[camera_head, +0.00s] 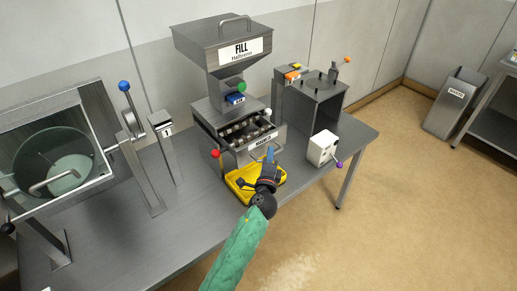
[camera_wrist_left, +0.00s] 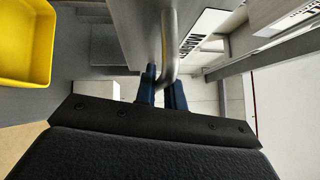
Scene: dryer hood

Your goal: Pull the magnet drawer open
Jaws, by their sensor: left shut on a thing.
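The magnet drawer (camera_head: 238,147) is in the steel hopper unit at the middle of the bench in the head view. It stands out from its housing, and rows of metal bars show inside it. A white label (camera_head: 263,142) is on its front. My left gripper (camera_head: 270,154) is at the drawer front. In the left wrist view, its blue fingers (camera_wrist_left: 163,92) are shut on the drawer's bar handle (camera_wrist_left: 168,42), beside the drawer's front panel (camera_wrist_left: 135,28). The far part of the handle is hidden between the fingers. My right gripper is not in view.
A yellow tray (camera_head: 236,186) lies on the bench below the drawer; it also shows in the wrist view (camera_wrist_left: 25,45). A white box with a purple knob (camera_head: 321,148) is to the right. A red ball knob (camera_head: 215,154) is left of the drawer.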

